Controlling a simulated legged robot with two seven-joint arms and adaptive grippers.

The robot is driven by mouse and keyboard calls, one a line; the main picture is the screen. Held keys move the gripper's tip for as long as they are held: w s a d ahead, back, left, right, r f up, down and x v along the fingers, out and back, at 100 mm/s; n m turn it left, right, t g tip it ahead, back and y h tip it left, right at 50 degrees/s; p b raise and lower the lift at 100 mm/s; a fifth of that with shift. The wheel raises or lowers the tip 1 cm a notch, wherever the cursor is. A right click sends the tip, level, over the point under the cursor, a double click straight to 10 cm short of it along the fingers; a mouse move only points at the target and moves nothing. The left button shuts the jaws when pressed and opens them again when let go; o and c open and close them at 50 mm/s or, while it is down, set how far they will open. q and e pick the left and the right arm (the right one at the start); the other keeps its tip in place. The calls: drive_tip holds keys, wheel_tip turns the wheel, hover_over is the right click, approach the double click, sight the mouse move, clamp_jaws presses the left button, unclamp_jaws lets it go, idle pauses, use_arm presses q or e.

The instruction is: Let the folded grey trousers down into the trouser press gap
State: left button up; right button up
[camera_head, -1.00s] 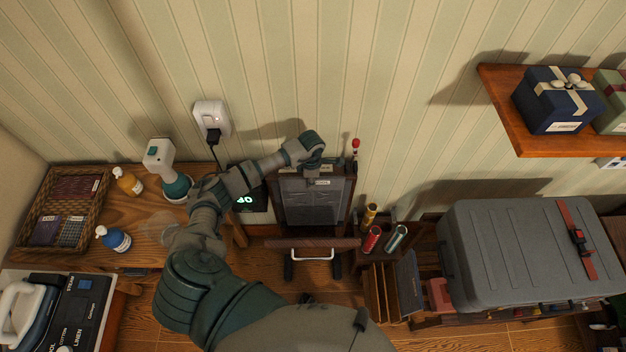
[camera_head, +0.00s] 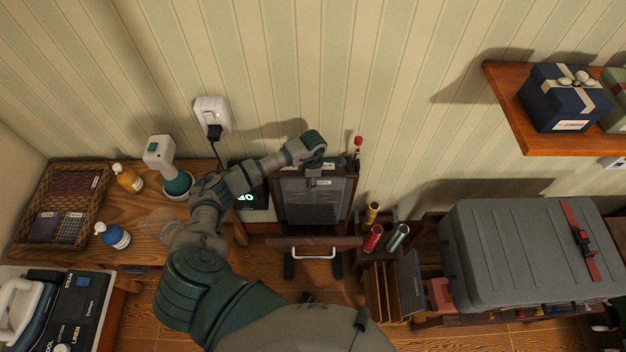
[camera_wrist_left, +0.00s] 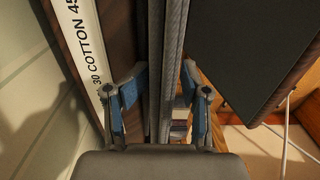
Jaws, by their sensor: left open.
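The trouser press (camera_head: 350,200) stands upright against the wall, with a dark wooden frame around a grey panel. My left gripper (camera_head: 320,166) is over its top edge. In the left wrist view this gripper (camera_wrist_left: 160,78) is open, one finger on each side of the folded grey trousers (camera_wrist_left: 173,50). The trousers show edge-on as a narrow upright strip between the board with a "COTTON" scale (camera_wrist_left: 88,50) and a dark framed panel (camera_wrist_left: 250,50). I cannot tell whether a finger touches the cloth. Their lower end is hidden. My right gripper is not seen.
A wooden table (camera_head: 140,205) with bottles, a steamer and a basket (camera_head: 90,215) stands left. A small rack with coloured rolls (camera_head: 373,238) is close on the right, then a grey suitcase (camera_head: 510,250). A shelf (camera_head: 510,110) juts out at upper right.

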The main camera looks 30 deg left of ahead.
use_arm(q)
drive_tip(key=shift+a, duration=0.1)
wheel_tip(320, 180, up, 12)
drive_tip(key=shift+f, duration=0.1)
idle(0.5)
idle(0.7)
